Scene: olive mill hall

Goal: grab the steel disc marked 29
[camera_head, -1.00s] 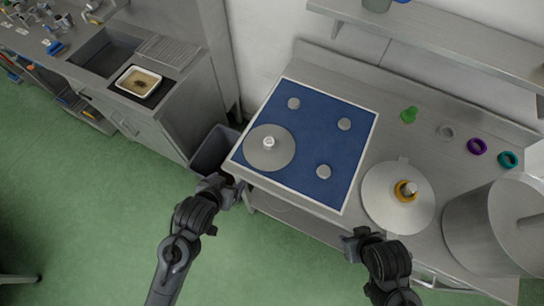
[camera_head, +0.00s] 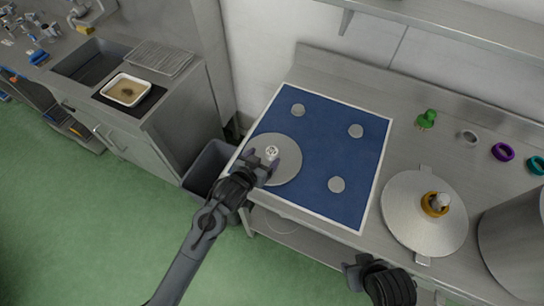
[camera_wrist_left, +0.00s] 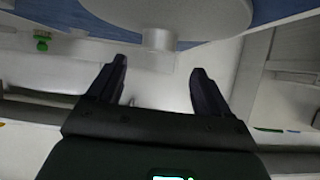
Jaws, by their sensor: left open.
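A large steel disc (camera_head: 284,172) with a short upright knob (camera_head: 271,151) lies on the left part of the blue mat (camera_head: 330,147). No number is readable on it, so I cannot tell whether it is the one marked 29. My left gripper (camera_head: 262,163) is open, over the disc's left side close to the knob. In the left wrist view the disc (camera_wrist_left: 190,14) and its knob (camera_wrist_left: 158,39) show just beyond the gap of the open, empty left gripper (camera_wrist_left: 159,75). My right gripper (camera_head: 352,268) is at the bottom, away from the disc; its jaws are unclear.
Several small grey discs (camera_head: 336,185) lie on the mat. Right of it is a round steel plate (camera_head: 405,215) with a yellow ring (camera_head: 433,204) around a peg, beside a big steel drum (camera_head: 510,240). A green piece (camera_head: 426,119) and purple ring (camera_head: 502,152) stand behind.

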